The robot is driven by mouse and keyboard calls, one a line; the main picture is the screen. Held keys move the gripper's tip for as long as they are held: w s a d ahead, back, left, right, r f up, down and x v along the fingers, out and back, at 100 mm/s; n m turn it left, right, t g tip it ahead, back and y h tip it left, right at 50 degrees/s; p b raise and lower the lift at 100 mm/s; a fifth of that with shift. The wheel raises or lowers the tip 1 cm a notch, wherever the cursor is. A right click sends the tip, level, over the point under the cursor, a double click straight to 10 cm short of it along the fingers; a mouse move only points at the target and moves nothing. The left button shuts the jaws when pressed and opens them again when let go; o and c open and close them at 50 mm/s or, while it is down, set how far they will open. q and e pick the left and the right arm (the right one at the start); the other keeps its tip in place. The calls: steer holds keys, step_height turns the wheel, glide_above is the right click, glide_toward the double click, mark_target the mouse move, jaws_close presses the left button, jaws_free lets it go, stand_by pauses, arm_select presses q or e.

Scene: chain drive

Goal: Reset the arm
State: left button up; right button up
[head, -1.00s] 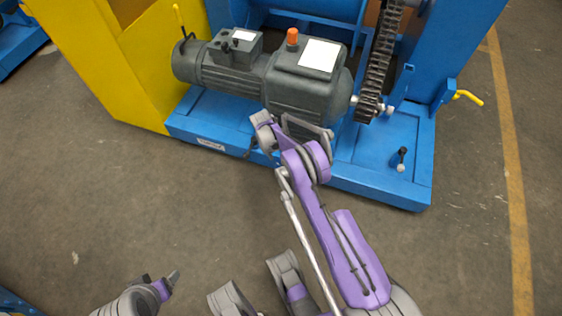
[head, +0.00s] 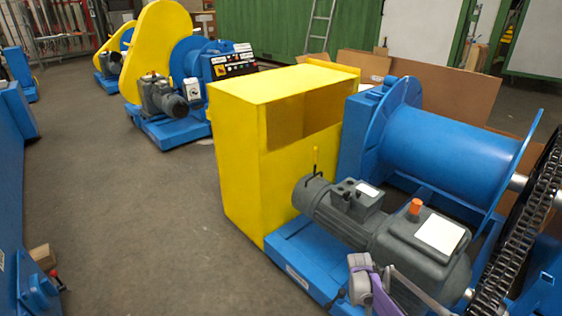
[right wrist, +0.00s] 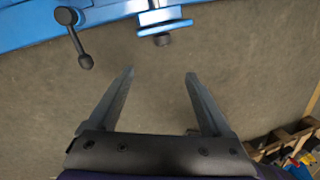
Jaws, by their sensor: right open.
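My right arm (head: 372,291) shows as a purple and grey link at the bottom of the head view, in front of the grey motor (head: 385,232). My right gripper (right wrist: 160,100) shows in the right wrist view, with its two dark fingers spread and nothing between them. It is over bare floor, apart from a blue frame edge (right wrist: 60,22) that carries a black ball-ended lever (right wrist: 76,40) and a bolt (right wrist: 162,38). The chain (head: 522,228) runs up at the right of the head view. My left gripper is out of view.
A yellow guard housing (head: 245,150) and a blue drum (head: 440,150) stand by the motor. A second winch (head: 165,100) stands at the back left. Open floor (head: 130,230) lies left of the housing. Pallet-like wood (right wrist: 285,140) shows at the lower right of the wrist view.

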steer(key=s+a+r+m+t, duration=0.1)
steer(key=s+a+r+m, duration=0.1)
steer(key=s+r+m, duration=0.35)
steer(key=s+a+r+m+t, duration=0.1)
steer(key=s+a+r+m, duration=0.1)
steer(key=r, duration=0.7)
steer(key=s+a+r+m+t, duration=0.1)
steer(key=s+a+r+m, duration=0.25)
steer(key=r, duration=0.45)
steer(key=s+a+r+m+t+y, duration=0.15)
steer(key=s+m, duration=0.45)
steer(key=s, duration=0.6)
steer(key=s+a+r+m+t, duration=0.1)
steer(key=s+a+m+t, duration=0.1)
steer(key=s+m, duration=0.65)
arm_select(q)
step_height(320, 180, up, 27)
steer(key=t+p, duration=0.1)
steer(key=p, duration=2.3)
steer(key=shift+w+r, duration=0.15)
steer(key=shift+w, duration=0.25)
arm_select(e)
step_height(320, 180, up, 27)
steer(key=s+n, duration=0.1)
steer(key=n, duration=0.1)
steer(key=shift+s+a+n, duration=0.15)
steer(key=shift+n, duration=0.2)
